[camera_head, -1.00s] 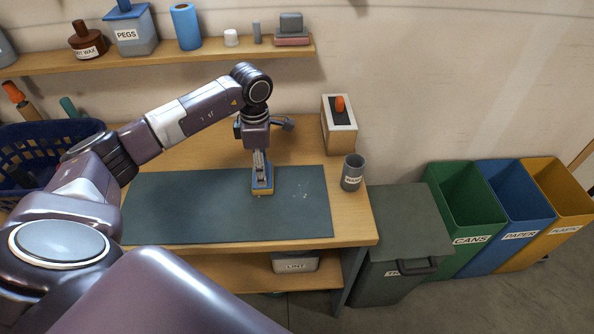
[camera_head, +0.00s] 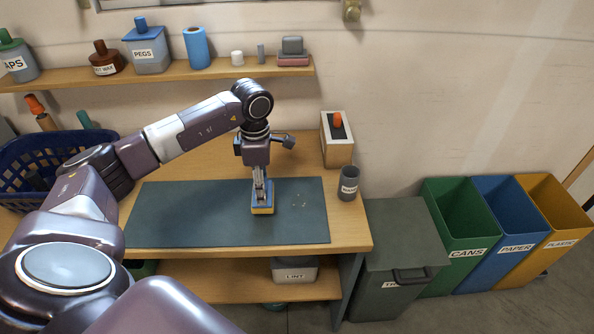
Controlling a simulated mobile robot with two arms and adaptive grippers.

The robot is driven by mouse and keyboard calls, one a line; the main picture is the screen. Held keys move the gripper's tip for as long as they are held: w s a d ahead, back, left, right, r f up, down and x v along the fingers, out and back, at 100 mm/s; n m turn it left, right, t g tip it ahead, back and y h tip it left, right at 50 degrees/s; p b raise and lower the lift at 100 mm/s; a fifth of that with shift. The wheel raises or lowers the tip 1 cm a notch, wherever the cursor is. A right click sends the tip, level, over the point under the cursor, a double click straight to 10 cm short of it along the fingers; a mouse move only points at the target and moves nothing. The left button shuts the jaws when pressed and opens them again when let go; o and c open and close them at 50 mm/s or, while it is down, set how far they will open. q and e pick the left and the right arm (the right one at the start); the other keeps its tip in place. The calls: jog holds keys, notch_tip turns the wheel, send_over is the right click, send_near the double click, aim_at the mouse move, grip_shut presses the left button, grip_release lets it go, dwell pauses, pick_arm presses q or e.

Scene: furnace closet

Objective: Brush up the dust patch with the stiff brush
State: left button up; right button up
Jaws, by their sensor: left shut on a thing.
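My left gripper (camera_head: 261,188) points down over the dark mat (camera_head: 180,215) on the wooden bench. It is shut on a brush (camera_head: 262,210) with a blue top and a yellowish lower part. The brush is upright, at or just above the mat; I cannot tell if it touches. The dust patch (camera_head: 299,201) shows as faint pale specks on the mat, a little to the right of the brush and apart from it. My right gripper is not in view.
A grey labelled cup (camera_head: 348,183) and a wooden box with an orange-topped item (camera_head: 337,140) stand right of the mat. A blue basket (camera_head: 50,160) is at the left. A shelf (camera_head: 200,73) runs above. A lidded grey bin (camera_head: 402,240) stands right of the bench.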

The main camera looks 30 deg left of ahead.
pick_arm(q)
notch_tip(320, 180, up, 2)
jog(key=shift+w+a+p, duration=0.1)
jog(key=shift+p, duration=0.3)
notch_tip(320, 180, up, 2)
jog(key=shift+r+p, duration=0.2)
jog(key=shift+p, duration=0.45)
jog(key=shift+r, duration=0.15)
